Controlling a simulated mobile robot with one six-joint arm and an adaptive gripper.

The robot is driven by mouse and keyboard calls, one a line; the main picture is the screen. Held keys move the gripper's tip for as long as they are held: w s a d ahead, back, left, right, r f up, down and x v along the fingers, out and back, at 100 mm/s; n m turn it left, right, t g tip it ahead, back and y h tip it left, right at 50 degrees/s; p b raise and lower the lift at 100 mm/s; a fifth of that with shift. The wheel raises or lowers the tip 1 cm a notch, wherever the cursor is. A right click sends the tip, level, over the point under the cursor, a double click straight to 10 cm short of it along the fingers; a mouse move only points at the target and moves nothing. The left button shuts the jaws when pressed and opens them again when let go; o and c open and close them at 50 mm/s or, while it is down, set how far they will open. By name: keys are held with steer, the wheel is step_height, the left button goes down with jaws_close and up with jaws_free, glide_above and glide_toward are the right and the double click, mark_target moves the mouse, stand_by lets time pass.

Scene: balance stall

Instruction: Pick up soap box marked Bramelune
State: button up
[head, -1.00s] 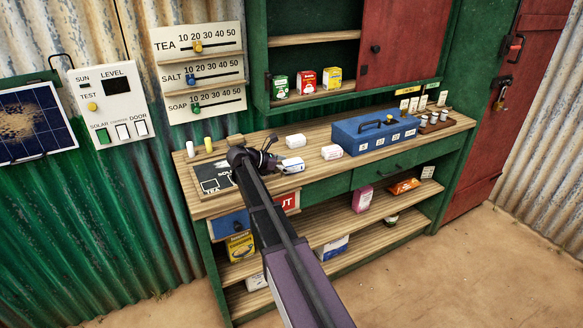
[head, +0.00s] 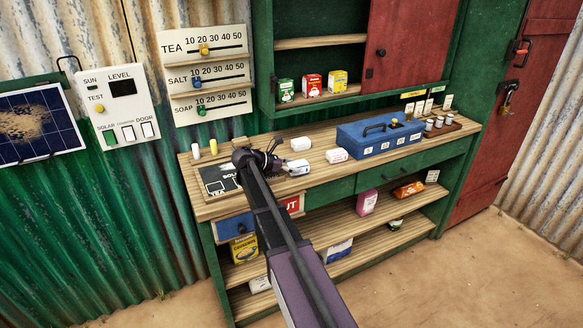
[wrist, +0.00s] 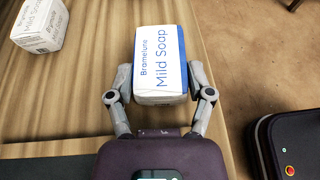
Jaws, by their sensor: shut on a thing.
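The soap box marked Bramelune (wrist: 160,55) is white with a blue edge and reads "Mild Soap" in the wrist view. It also shows in the head view (head: 299,169) at the front of the counter. My gripper (wrist: 160,92) has a finger on each side of the box and is shut on it. In the head view my gripper (head: 281,163) reaches the box from the left. I cannot tell whether the box touches the counter.
The wooden counter (head: 325,170) also bears two more white boxes, at the back (head: 300,144) and to the right (head: 337,155). A blue case (head: 350,134) stands farther right. A dark slate (head: 216,177) lies at the left. Shelves with goods are below.

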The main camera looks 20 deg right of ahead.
mark_target(292, 165)
steer(key=shift+r+p, duration=1.55)
steer(key=shift+r, duration=0.2)
steer(key=s+a+r+p, duration=0.1)
steer(key=s, duration=1.5)
steer(key=shift+a, duration=0.3)
